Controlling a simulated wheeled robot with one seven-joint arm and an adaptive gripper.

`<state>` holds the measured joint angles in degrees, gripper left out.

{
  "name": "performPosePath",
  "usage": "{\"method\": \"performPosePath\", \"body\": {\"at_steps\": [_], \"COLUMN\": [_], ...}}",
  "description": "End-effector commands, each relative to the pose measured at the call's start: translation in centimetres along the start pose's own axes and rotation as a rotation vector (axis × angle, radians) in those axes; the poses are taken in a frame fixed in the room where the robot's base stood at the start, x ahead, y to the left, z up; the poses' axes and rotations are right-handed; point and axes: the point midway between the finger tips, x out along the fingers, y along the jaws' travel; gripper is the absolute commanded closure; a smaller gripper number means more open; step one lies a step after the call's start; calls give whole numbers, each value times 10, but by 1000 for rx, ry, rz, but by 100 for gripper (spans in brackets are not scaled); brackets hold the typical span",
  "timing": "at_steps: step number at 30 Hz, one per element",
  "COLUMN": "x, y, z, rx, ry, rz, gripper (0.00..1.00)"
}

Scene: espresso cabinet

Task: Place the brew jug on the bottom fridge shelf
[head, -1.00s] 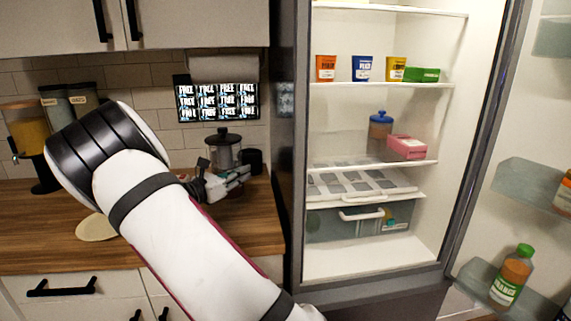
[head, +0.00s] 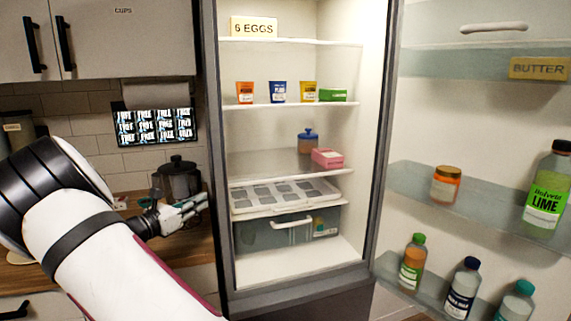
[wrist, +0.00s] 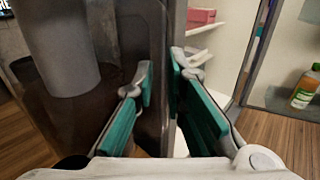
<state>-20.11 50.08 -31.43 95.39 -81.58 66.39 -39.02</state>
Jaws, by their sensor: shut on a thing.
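The brew jug (head: 178,180) is a dark, see-through vessel with a black knobbed lid. It is upright at the right end of the wooden counter, left of the fridge. My gripper (head: 195,206) is shut on it, apparently at the handle side. In the wrist view the jug (wrist: 110,50) fills the left, and my teal-padded fingers (wrist: 160,85) flank a dark upright strip. I cannot tell whether its base is clear of the counter. The fridge is open. Its floor, the lowest surface (head: 290,265), is bare and lies under a clear drawer (head: 265,232).
The fridge's left side wall (head: 212,150) stands between jug and interior. A white tray (head: 285,195) sits above the drawer. A blue-lidded jar (head: 308,142) and pink box (head: 327,158) stand higher. The open door at right holds several bottles (head: 412,262).

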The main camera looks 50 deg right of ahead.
Motion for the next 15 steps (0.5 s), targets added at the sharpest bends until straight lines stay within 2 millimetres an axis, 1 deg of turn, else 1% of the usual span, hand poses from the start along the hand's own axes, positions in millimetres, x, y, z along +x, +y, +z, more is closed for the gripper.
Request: {"method": "performPosePath", "body": {"at_steps": [4, 10, 15], "x": [-2, -24, -50], "y": [0, -5, -10], "z": [1, -14, -30], "rx": [2, 0, 0], "ry": [-3, -3, -2], "rz": [3, 51, 105], "gripper": [100, 100, 100]}}
